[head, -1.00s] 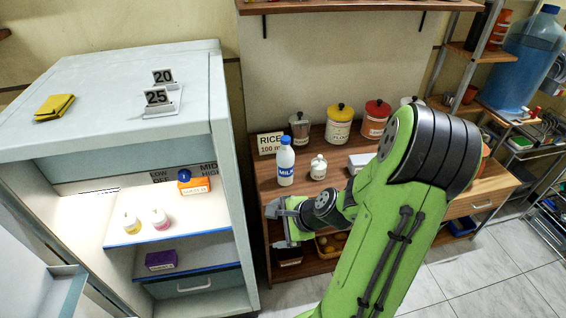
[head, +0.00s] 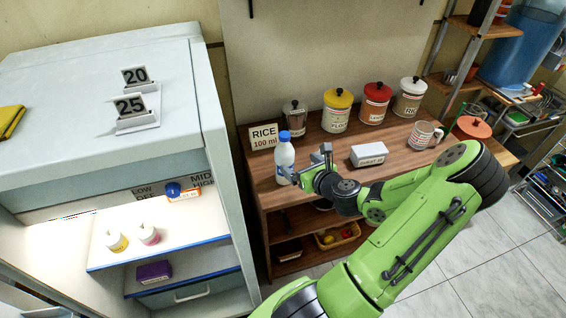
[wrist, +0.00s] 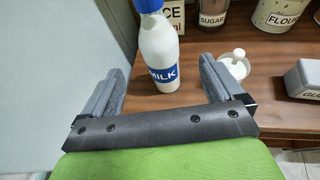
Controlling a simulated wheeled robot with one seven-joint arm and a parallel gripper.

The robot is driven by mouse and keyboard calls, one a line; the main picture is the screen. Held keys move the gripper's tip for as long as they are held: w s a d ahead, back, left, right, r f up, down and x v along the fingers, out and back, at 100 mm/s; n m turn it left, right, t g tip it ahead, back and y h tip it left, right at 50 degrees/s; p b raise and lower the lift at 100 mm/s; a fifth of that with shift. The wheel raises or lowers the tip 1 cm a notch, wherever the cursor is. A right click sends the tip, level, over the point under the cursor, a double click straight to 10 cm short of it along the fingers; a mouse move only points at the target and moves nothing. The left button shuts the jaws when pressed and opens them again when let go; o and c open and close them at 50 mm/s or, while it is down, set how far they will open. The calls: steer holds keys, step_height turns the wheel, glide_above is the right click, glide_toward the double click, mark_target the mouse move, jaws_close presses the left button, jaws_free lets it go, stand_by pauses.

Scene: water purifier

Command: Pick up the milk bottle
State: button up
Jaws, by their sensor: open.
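The milk bottle (head: 285,162), white with a blue cap and a blue MILK label, stands upright at the left end of the wooden counter (head: 345,143). My gripper (head: 306,166) is open just to its right in the head view. In the wrist view the bottle (wrist: 158,48) stands between the lines of the two open fingers (wrist: 163,72), nearer the left one. Its base sits around the fingertips' level in the picture. I cannot tell whether it is fully between the fingers, and I see no grip on it.
A small white lidded pot (wrist: 237,64) stands close by the right finger. A RICE sign (head: 263,136) is behind the bottle, and canisters (head: 337,110) line the wall. A grey-white box (head: 369,154) and a mug (head: 425,135) stand to the right.

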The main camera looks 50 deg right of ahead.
mark_target(288, 154)
steer(key=x, duration=0.5)
steer(key=shift+w, duration=0.15)
steer(key=x, duration=0.5)
steer(key=shift+w+r, duration=0.2)
steer(key=shift+w, duration=0.1)
steer(key=shift+s, duration=0.1)
steer(key=shift+c, duration=0.2)
steer(key=shift+r, duration=0.1)
steer(key=c, duration=1.4)
